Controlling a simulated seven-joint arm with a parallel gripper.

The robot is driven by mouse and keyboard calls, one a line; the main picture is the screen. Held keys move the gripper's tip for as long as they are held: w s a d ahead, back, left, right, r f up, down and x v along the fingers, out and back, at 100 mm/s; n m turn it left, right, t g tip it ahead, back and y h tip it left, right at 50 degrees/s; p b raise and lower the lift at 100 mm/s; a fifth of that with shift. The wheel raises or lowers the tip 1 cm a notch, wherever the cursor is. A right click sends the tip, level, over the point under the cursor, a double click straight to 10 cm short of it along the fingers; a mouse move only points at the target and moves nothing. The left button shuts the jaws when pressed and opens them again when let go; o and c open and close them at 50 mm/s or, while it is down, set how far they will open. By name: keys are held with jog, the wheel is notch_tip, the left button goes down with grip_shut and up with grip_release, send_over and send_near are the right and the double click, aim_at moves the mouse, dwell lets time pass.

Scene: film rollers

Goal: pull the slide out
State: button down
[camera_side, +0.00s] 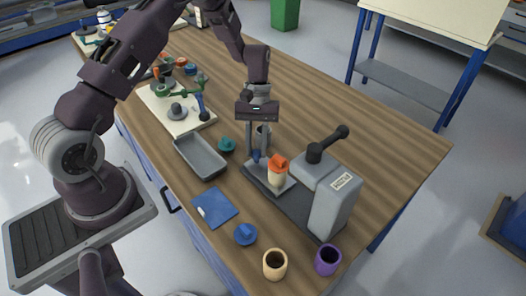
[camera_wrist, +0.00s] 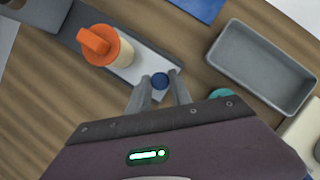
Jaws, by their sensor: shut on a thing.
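The slide (camera_side: 263,183) is a light grey plate lying in the dark base track of a grey machine (camera_side: 335,205); it also shows in the wrist view (camera_wrist: 134,74). A blue knob (camera_wrist: 160,80) stands at its outer end. My gripper (camera_side: 257,157) is shut on this knob, one finger on each side, low over the plate. A cream roller (camera_side: 277,178) with an orange cap (camera_wrist: 106,45) stands upright on the slide, between my gripper and the machine body. The fingers partly hide the knob in the side view.
A grey tray (camera_side: 200,157) and a teal knobbed piece (camera_side: 227,145) are left of my gripper. A blue mat (camera_side: 214,208), blue lid (camera_side: 246,234), cream cup (camera_side: 274,265) and purple cup (camera_side: 327,260) are at the front. A black lever (camera_side: 330,142) rises from the machine. The table's far right is bare.

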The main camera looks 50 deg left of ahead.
jog(key=shift+a, duration=0.3)
jog(key=c, duration=1.4)
grip_release()
jog(key=shift+o, duration=1.1)
jog(key=v, duration=0.7)
jog(key=shift+r, duration=0.15)
